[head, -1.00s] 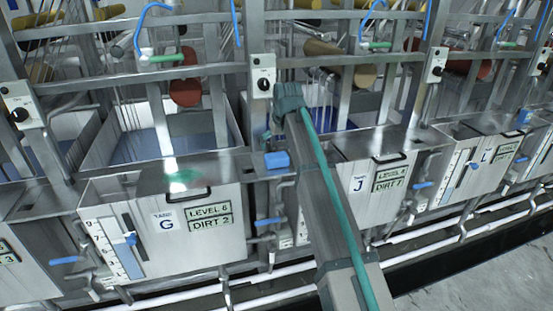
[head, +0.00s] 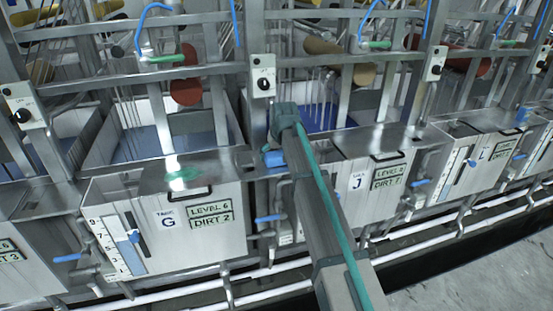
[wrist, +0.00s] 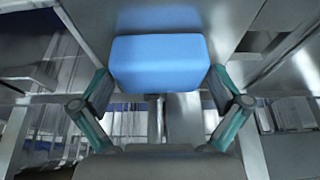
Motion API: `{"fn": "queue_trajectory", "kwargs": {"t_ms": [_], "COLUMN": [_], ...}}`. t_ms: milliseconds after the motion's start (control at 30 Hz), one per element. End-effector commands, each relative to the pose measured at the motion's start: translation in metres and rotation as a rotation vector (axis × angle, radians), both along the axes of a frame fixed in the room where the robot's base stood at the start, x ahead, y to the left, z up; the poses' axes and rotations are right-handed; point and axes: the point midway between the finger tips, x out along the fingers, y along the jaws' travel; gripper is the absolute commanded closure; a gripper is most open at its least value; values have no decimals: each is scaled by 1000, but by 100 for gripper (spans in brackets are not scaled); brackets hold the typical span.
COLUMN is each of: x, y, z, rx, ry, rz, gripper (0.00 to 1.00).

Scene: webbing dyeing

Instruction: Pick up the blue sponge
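The blue sponge (head: 274,159) sits on the metal ledge between tank G and tank J in the head view, partly hidden by the end of my arm. In the wrist view the sponge (wrist: 160,62) is a plain blue block in the middle. My gripper (wrist: 161,86) is open, with one finger on the left and one on the right of the sponge. Narrow gaps seem to show at both sides; I cannot tell whether either finger touches it. My gripper (head: 267,150) is small and mostly hidden in the head view.
Tank G (head: 165,230), with a green patch (head: 182,174) on its top, stands to the left. Tank J (head: 372,180) stands to the right. A switch box (head: 263,80) on an upright post is behind the sponge. Blue-handled valves and white pipes run below.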

Motion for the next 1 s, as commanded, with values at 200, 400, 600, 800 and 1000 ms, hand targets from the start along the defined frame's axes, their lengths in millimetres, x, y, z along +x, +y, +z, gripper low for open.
{"fn": "queue_trajectory", "kwargs": {"t_ms": [200, 400, 600, 800, 1000], "x": [0, 0, 1, 1, -19], "y": [0, 0, 0, 0, -8], "z": [0, 0, 5, 21, 51], "rx": [0, 0, 0, 1, 1], "ry": [0, 0, -1, -2, -4], "rz": [0, 0, 0, 0, 0], "gripper": [41, 42, 42, 42, 42]}}
